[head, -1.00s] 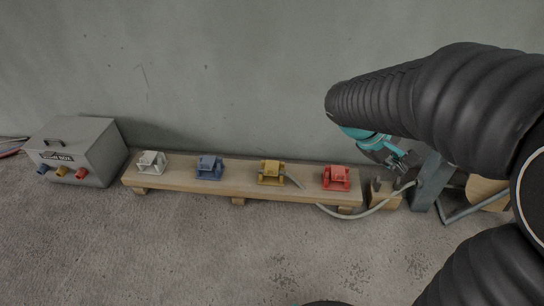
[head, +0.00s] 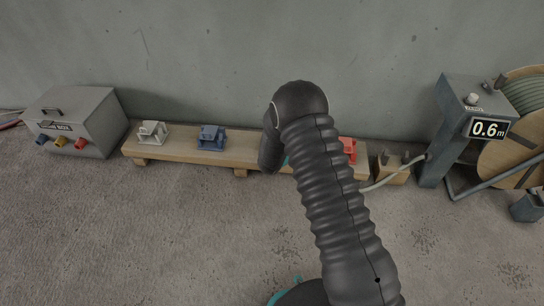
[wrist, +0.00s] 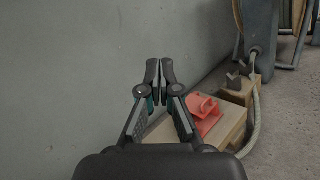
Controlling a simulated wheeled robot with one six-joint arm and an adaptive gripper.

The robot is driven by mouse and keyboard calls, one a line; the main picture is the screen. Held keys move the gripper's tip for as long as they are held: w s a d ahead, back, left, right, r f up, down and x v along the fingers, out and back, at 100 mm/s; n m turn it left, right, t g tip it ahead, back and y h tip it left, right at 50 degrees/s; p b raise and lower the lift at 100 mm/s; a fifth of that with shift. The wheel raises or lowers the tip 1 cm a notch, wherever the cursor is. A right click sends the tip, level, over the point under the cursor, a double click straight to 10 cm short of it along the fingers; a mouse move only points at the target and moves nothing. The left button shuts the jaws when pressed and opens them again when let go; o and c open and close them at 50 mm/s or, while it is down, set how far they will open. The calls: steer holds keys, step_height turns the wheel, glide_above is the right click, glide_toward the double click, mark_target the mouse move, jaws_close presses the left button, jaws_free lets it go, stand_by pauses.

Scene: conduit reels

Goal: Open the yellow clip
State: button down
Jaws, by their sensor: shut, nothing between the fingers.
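The yellow clip is not visible now; in the head view my arm covers its place on the wooden plank (head: 185,150), between the blue clip (head: 212,137) and the red clip (head: 349,148). In the wrist view my gripper (wrist: 159,72) has its fingertips together with nothing between them, pointing along the wall. The red clip (wrist: 203,112) is on the plank, just right of the fingers. In the head view my gripper is hidden behind my arm. I cannot tell whether the yellow clip is open or shut.
A white clip (head: 152,133) stands at the plank's left end, beside a grey box (head: 82,115). A grey conduit (head: 385,182) runs right past a small wooden block to a post with a 0.6 m display (head: 488,129) and a reel (head: 497,160). The wall stands close behind the plank.

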steer(key=s+a+f+n+t+y+b, duration=0.1)
steer(key=a+f+n+t+y, duration=0.1)
steer(key=a+f+n+y, duration=0.5)
steer(key=s+a+f+n+t+y+b, duration=0.15)
steer(key=a+f, duration=0.25)
steer(key=f, duration=0.6)
steer(key=s+a+f+n+t+y, duration=0.1)
steer(key=a+f+n+t+y, duration=0.25)
steer(key=a+f, duration=0.4)
steer(key=shift+g+y, duration=0.3)
steer(key=x, duration=0.3)
steer(key=d+x, duration=0.1)
steer(key=x, duration=0.2)
steer(key=f+b+x, duration=0.1)
steer(key=x, duration=0.2)
steer(key=shift+w+d, duration=0.4)
steer(key=shift+w, duration=0.1)
steer(key=shift+r, duration=0.1)
